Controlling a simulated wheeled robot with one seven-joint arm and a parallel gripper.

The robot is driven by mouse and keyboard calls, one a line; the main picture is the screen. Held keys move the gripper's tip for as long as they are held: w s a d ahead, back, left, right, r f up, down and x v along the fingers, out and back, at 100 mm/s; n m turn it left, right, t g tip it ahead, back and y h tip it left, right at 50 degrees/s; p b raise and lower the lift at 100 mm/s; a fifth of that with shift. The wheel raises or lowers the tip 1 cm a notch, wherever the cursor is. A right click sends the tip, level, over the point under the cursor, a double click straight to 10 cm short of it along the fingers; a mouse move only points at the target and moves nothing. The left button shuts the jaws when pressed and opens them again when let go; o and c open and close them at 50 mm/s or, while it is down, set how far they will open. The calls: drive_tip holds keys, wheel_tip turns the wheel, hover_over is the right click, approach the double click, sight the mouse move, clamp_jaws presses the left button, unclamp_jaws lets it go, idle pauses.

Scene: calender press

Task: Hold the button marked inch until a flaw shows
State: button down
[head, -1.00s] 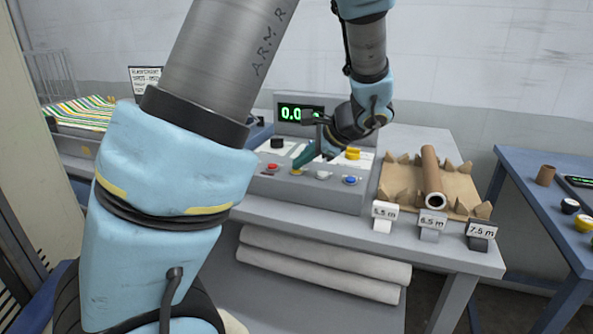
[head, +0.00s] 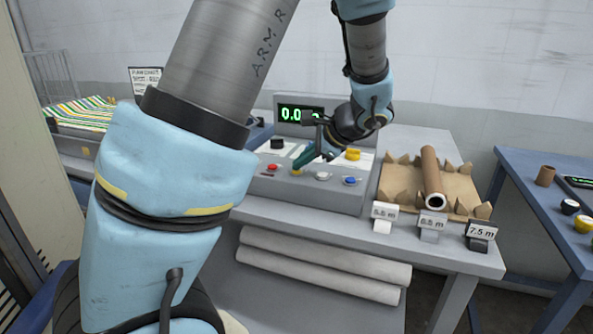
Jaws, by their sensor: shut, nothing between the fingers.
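The grey control box (head: 268,190) on the table carries red (head: 272,167), yellow (head: 297,170), white (head: 323,176) and blue (head: 350,181) buttons along its front. The marks on them are too small to read, so I cannot tell which is inch. My gripper (head: 300,165) is shut and empty, its teal tip right at the yellow button; I cannot tell whether it presses it. The green display (head: 292,114) behind starts "0.0" and is partly hidden by my wrist. Striped cloth (head: 80,114) lies at the far left, with no flaw I can make out.
Right of the box, a cardboard tube (head: 430,172) lies on brown card (head: 400,182). Tags reading 5.5, 6.5 and 7.5 m (head: 481,231) stand at the front edge. A blue table (head: 520,180) stands right. Pale rolls (head: 320,265) lie below.

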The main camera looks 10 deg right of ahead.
sight(300, 172)
idle(0.8)
drive_tip(key=shift+r+p, duration=0.65)
drive_tip(key=shift+r, duration=0.15)
drive_tip(key=shift+r, duration=0.1)
wheel_tip(300, 172, up, 5)
drive_tip(key=p, duration=0.4)
drive_tip(key=shift+a, duration=0.1)
